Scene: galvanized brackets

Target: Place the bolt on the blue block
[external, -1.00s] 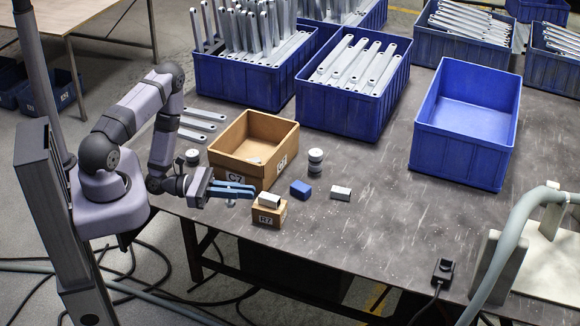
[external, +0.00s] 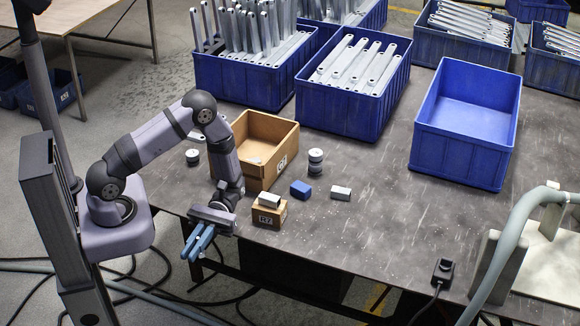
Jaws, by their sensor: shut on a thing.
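The small blue block (external: 301,189) lies on the grey table, right of a small brown block marked R7. Nothing rests on top of it. My gripper (external: 197,246) is at the table's front left edge, left of the blue block and well apart from it. Its blue fingers point down and toward the camera. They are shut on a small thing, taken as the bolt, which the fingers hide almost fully. No bolt shows elsewhere on the table.
A brown block (external: 268,218) carries a light metal piece (external: 269,200). Another metal piece (external: 341,193) lies to the right. A brown open box (external: 285,162) and stacked round weights (external: 315,168) stand behind. An empty blue bin (external: 460,155) stands right. The table's front middle is clear.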

